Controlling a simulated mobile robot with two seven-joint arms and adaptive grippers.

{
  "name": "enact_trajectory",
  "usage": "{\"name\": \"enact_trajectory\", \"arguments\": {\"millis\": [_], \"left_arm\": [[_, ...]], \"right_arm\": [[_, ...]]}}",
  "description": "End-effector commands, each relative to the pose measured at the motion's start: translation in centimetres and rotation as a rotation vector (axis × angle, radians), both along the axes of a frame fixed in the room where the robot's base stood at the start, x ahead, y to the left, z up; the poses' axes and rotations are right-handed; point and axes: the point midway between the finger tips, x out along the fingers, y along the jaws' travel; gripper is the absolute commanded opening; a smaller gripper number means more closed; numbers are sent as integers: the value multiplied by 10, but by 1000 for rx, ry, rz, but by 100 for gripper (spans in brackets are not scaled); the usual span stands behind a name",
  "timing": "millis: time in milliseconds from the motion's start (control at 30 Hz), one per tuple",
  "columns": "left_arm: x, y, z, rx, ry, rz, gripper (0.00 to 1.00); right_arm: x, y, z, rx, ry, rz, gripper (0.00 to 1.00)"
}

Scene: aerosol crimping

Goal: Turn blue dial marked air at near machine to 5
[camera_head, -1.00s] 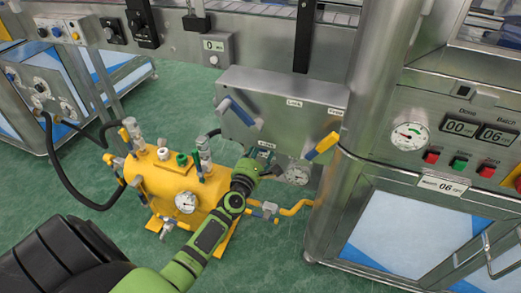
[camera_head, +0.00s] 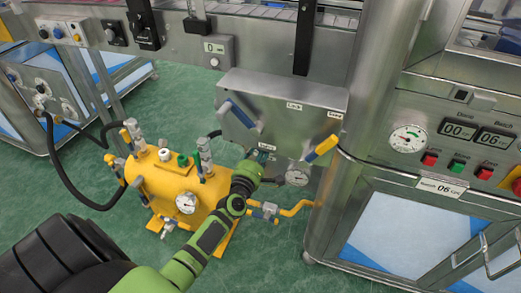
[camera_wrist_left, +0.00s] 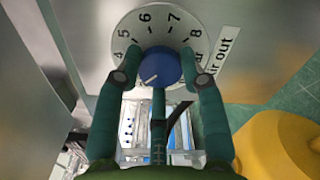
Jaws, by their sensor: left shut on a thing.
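The blue dial (camera_wrist_left: 158,67) sits on a round white scale plate (camera_wrist_left: 176,42) in the left wrist view, where several numbers, including 5 to 8, can be read. A white mark on the dial points to the lower left, below the readable numbers. A label (camera_wrist_left: 222,50) beside it partly reads "air out". My left gripper (camera_wrist_left: 160,60) has a finger on each side of the dial and is shut on it. In the head view my left gripper (camera_head: 262,165) is under the grey box and the dial is hidden. My right gripper is not in view.
The grey box (camera_head: 280,105) with blue and yellow levers hangs above my left gripper. A yellow tank (camera_head: 165,185) with valves and a gauge stands to its left. A steel column and cabinet with a gauge (camera_head: 408,139) stand to the right. Green floor (camera_head: 280,250) is open below.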

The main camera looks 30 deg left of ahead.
Motion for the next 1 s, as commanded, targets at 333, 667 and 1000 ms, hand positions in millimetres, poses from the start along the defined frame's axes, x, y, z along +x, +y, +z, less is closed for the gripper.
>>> {"name": "enact_trajectory", "arguments": {"millis": [333,667,1000], "left_arm": [[1,-1,3,324,75,-2,8],[1,-1,3,630,149,-1,8],[1,-1,3,940,223,-1,8]], "right_arm": [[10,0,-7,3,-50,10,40],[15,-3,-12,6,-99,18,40],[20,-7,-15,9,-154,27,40]]}}
